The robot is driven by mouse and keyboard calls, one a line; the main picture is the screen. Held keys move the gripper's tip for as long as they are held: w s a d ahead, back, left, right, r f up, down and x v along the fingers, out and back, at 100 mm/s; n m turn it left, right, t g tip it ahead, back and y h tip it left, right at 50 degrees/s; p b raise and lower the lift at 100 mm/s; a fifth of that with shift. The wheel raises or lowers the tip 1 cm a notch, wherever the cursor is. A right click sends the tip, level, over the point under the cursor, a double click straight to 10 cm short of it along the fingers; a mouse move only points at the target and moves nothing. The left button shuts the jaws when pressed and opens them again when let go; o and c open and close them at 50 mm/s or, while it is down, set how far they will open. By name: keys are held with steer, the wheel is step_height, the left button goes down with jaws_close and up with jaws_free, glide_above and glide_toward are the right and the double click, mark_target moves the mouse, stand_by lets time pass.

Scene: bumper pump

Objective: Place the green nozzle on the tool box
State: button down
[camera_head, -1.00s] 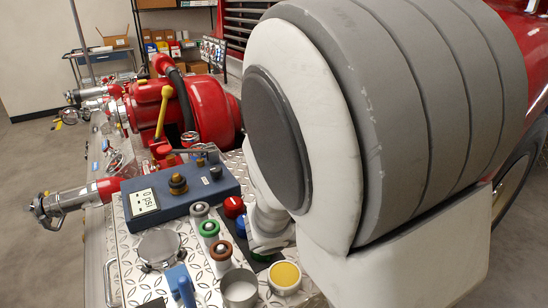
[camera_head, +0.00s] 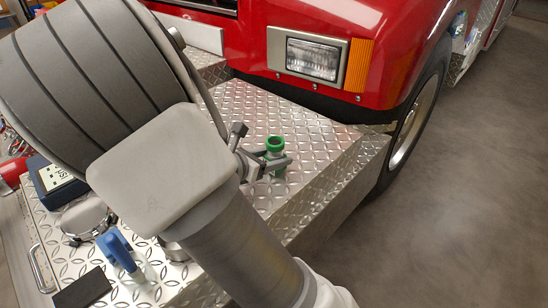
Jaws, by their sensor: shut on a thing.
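The green nozzle (camera_head: 275,144) is a small green ring-topped piece. It stands roughly upright between the fingers of my gripper (camera_head: 270,160), which is shut on it. I cannot tell whether the nozzle's base touches the metal. My arm hides the left part of this surface and much of the gripper.
The truck's red body and headlight (camera_head: 313,58) rise just behind the box. A blue gauge unit (camera_head: 57,181), a round metal lid (camera_head: 87,218), a blue-handled item (camera_head: 118,250) and a black pad (camera_head: 83,289) lie at left. Bare plate surrounds the nozzle.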

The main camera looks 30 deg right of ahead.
steer(key=shift+f, duration=0.2)
steer(key=shift+c, duration=1)
jaws_free()
